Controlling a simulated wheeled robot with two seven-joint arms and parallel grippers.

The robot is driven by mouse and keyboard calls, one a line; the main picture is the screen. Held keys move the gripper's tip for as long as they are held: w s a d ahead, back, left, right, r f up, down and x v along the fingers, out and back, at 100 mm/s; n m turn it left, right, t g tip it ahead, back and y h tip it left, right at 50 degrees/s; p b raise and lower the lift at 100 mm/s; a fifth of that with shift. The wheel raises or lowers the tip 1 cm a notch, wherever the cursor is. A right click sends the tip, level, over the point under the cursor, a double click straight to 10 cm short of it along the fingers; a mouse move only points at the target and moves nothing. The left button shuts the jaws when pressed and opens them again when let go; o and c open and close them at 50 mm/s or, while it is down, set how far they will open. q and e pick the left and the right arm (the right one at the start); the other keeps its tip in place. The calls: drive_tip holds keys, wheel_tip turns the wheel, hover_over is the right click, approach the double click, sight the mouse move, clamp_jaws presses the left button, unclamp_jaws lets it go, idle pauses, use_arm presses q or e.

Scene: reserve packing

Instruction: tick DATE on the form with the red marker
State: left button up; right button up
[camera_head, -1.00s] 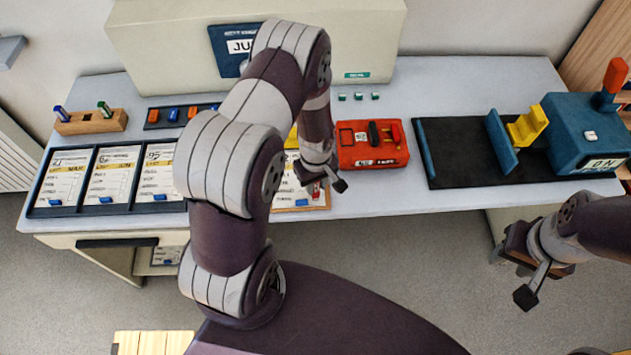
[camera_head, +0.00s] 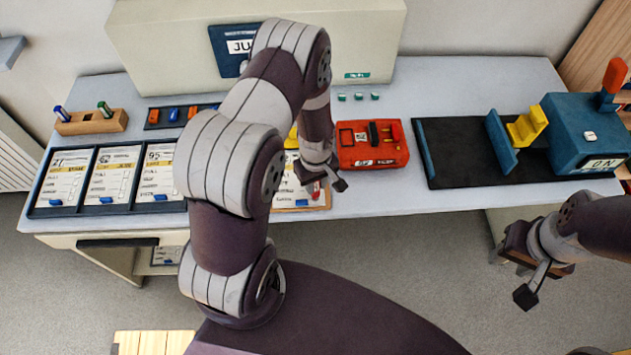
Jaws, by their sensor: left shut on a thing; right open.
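The form (camera_head: 288,200) lies on a brown board near the table's front edge, partly hidden behind my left arm. My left gripper (camera_head: 325,184) is over the form's right part, shut on the red marker (camera_head: 316,191). Only a small red bit of the marker shows, and I cannot tell whether its tip touches the paper. The DATE box cannot be made out. My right gripper (camera_head: 530,275) is open and empty, over the floor in front of the table at the right.
A wooden marker block (camera_head: 92,123) holds a blue and a green marker at the back left. A dark tray (camera_head: 75,212) with several forms lies at the left. A red case (camera_head: 372,150) stands right of my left gripper, and a blue machine (camera_head: 575,145) stands far right.

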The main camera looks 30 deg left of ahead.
use_arm(q)
wheel_tip(320, 180, up, 6)
drive_tip(key=p, duration=0.5)
drive_tip(key=shift+r, duration=0.25)
drive_tip(key=shift+f, duration=0.1)
